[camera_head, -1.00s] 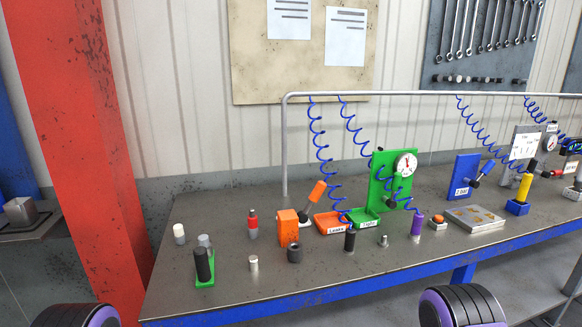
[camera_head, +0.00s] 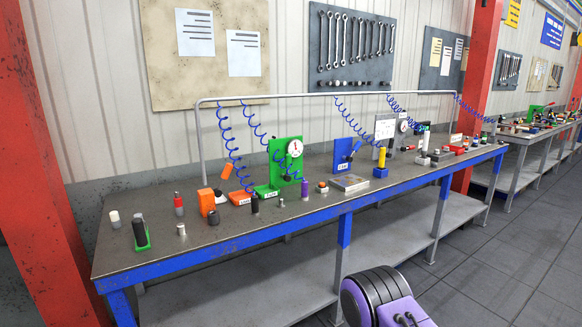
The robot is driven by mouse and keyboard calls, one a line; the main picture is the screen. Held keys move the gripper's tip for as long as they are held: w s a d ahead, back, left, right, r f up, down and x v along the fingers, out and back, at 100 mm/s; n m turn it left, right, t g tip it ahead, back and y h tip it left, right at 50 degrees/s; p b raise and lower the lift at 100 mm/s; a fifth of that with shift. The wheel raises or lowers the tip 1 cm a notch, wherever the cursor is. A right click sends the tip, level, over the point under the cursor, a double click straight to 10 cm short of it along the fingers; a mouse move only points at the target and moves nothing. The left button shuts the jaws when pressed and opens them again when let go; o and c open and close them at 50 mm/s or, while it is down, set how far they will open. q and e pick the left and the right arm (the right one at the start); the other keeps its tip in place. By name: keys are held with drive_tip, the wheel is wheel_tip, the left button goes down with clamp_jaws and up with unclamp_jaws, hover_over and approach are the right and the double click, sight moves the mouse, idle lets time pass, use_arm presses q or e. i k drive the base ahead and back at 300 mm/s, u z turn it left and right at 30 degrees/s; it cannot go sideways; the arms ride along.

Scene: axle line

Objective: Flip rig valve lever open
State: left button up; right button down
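A green upright panel (camera_head: 281,172) with a round white gauge (camera_head: 295,148) stands on the workbench, left of the middle. A small dark fitting shows on its front. A blue panel (camera_head: 343,152) farther right carries a blue lever (camera_head: 357,146) tilted up to the right. I cannot tell from the pictures which lever is the rig valve lever. Neither of my grippers is in view. Only a black and purple part of my arm shows at the bottom.
The workbench (camera_head: 150,255) has a blue front edge and a lower shelf. Small trays, cylinders and a black-handled piece on a green base (camera_head: 141,236) stand on it. Blue coiled hoses hang from a grey rail (camera_head: 330,95). The tiled floor at right is open.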

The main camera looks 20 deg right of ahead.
sight(286, 177)
drive_tip(key=z, duration=1.1)
drive_tip(key=i, duration=0.65)
drive_tip(key=u, duration=0.6)
drive_tip(key=i, duration=0.55)
drive_tip(key=u, duration=0.65)
